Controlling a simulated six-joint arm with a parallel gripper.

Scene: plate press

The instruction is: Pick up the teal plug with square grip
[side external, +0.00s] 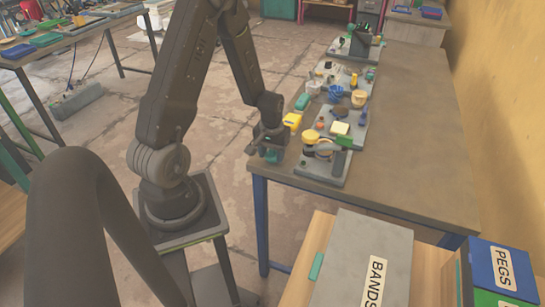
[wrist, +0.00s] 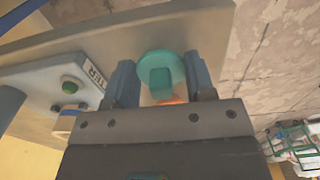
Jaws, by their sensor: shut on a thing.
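The teal plug (wrist: 160,66) sits between the two fingers of my gripper (wrist: 160,82) in the wrist view. Its round disc faces the camera, with a narrower block-shaped grip on it. My gripper is shut on this plug. In the side view, my gripper (side external: 270,148) is at the left edge of the table, with a bit of teal (side external: 271,157) showing at its fingers. The plug's far side is hidden. Whether it touches anything below cannot be told.
More plates with small parts run back along the table (side external: 420,130). The table's right side is clear. A BANDS box (side external: 365,255) stands in front.

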